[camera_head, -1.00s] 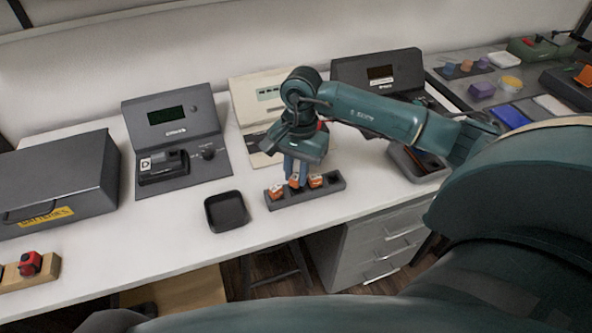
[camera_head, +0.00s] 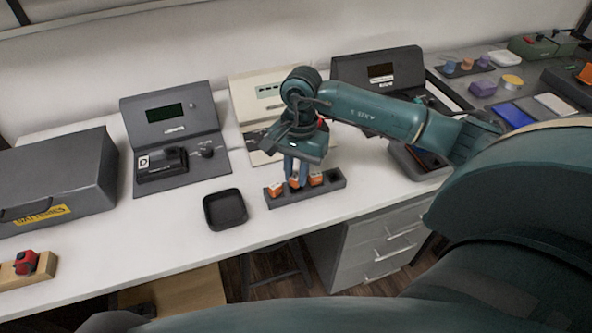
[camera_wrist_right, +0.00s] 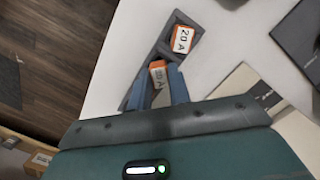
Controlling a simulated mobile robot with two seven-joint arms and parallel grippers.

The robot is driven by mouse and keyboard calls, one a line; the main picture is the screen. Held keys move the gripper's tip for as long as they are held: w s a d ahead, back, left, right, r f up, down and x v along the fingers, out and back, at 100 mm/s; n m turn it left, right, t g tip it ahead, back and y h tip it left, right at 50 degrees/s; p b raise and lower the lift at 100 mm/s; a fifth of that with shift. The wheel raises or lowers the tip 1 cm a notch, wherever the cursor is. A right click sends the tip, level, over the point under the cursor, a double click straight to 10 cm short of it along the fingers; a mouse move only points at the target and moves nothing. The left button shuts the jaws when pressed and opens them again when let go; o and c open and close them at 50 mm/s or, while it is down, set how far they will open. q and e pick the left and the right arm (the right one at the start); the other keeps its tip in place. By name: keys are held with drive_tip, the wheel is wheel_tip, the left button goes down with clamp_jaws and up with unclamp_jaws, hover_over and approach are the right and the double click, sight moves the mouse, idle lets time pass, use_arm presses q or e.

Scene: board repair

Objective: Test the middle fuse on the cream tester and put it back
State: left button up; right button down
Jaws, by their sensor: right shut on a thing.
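The cream tester (camera_head: 240,97) stands at the back of the bench, partly hidden behind my right arm; part of it shows in the right wrist view (camera_wrist_right: 238,92). A dark fuse rack (camera_head: 334,185) lies in front of it with orange fuses in a row: a left fuse (camera_head: 275,189), the middle fuse (camera_head: 294,184) and a right fuse (camera_head: 315,179). My right gripper (camera_head: 297,178) points down over the rack, shut on the middle fuse, which also shows between the fingers in the right wrist view (camera_wrist_right: 158,72). The fuse appears still in the rack. My left gripper is out of view.
A dark tester (camera_head: 170,120) with a battery-like block stands left of the cream one, another dark tester (camera_head: 385,68) right of it. A black tray (camera_head: 225,210) lies left of the rack. A grey case (camera_head: 55,170) and a grey bin (camera_head: 420,160) flank the bench.

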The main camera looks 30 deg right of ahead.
drive_tip(key=shift+f+b, duration=0.15)
drive_tip(key=shift+b, duration=0.2)
idle(0.8)
drive_tip(key=shift+f+b, duration=0.45)
drive_tip(key=shift+b, duration=0.05)
idle(0.4)
drive_tip(key=c, duration=0.9)
unclamp_jaws()
drive_tip(key=shift+c, duration=0.2)
drive_tip(key=shift+r, duration=0.15)
drive_tip(key=shift+r+p, duration=0.7)
drive_tip(key=shift+r, duration=0.7)
drive_tip(key=shift+r, duration=0.1)
